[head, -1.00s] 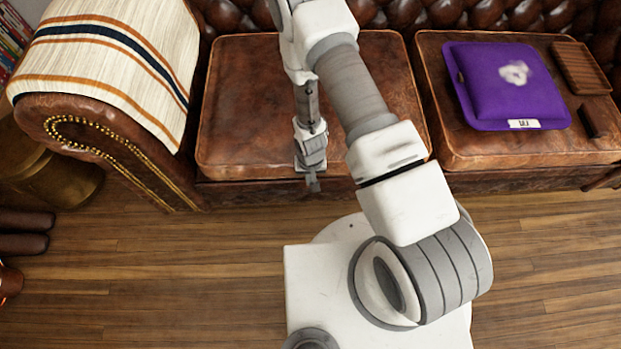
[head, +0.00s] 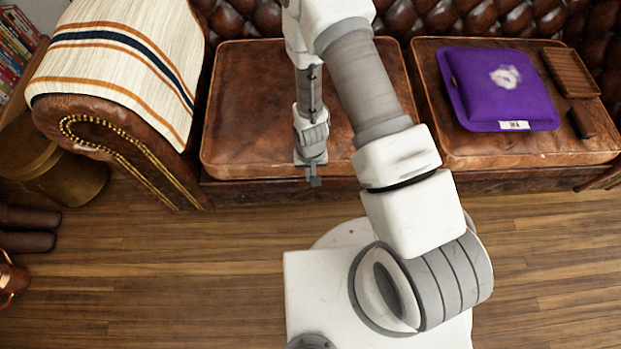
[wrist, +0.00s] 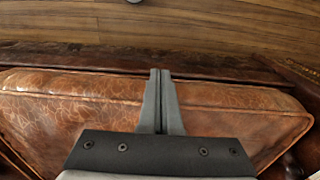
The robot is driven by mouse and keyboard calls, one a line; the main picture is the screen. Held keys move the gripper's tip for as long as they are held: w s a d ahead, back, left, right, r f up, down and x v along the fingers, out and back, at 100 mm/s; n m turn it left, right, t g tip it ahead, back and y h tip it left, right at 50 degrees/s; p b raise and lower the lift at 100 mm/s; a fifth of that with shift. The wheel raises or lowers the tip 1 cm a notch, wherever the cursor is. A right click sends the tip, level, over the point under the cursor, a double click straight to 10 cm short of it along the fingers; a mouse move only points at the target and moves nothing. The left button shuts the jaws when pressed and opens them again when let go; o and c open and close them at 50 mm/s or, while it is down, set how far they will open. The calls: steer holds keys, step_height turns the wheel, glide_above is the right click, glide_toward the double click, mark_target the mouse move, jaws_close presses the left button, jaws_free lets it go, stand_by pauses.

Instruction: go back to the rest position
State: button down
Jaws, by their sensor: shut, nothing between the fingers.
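My gripper (head: 313,178) hangs fingers-down in front of the left seat cushion of the brown leather sofa, near its front edge in the head view. In the wrist view my gripper (wrist: 160,75) shows its two fingers pressed together with nothing between them. The fingertips overlap the front edge of the leather cushion (wrist: 60,88) there. How far they are from the leather cannot be told for certain.
A purple cushion (head: 510,95) with a white tag lies on the right seat, beside a brown slatted tray (head: 571,72) and a small dark block (head: 582,122). A striped blanket (head: 115,55) drapes the left armrest.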

steer(key=shift+r, duration=0.65)
